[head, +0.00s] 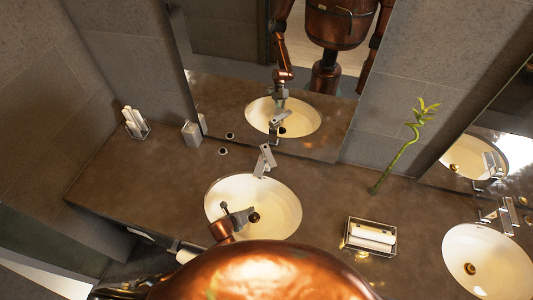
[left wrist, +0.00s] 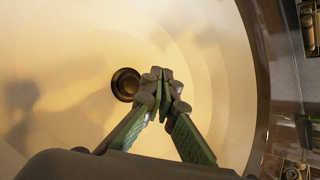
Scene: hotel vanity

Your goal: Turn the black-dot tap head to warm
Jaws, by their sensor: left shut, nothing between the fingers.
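A chrome tap (head: 264,160) stands at the back rim of the left white sink (head: 285,205). A second chrome tap (head: 508,214) stands at the right sink (head: 500,248). I cannot make out a black dot on either tap head. My left gripper (head: 248,214) is over the left sink bowl, in front of the tap and apart from it. In the left wrist view its fingertips (left wrist: 163,74) meet, with nothing between them, beside the dark drain (left wrist: 126,84). My right gripper is in neither view.
A wire tray with white towels (head: 371,236) lies between the sinks. A green bamboo stem (head: 400,155) stands behind it. A white dispenser (head: 192,133), a small round item (head: 222,151) and a holder with white rolls (head: 135,122) are left of the tap. A mirror (head: 345,120) rises behind.

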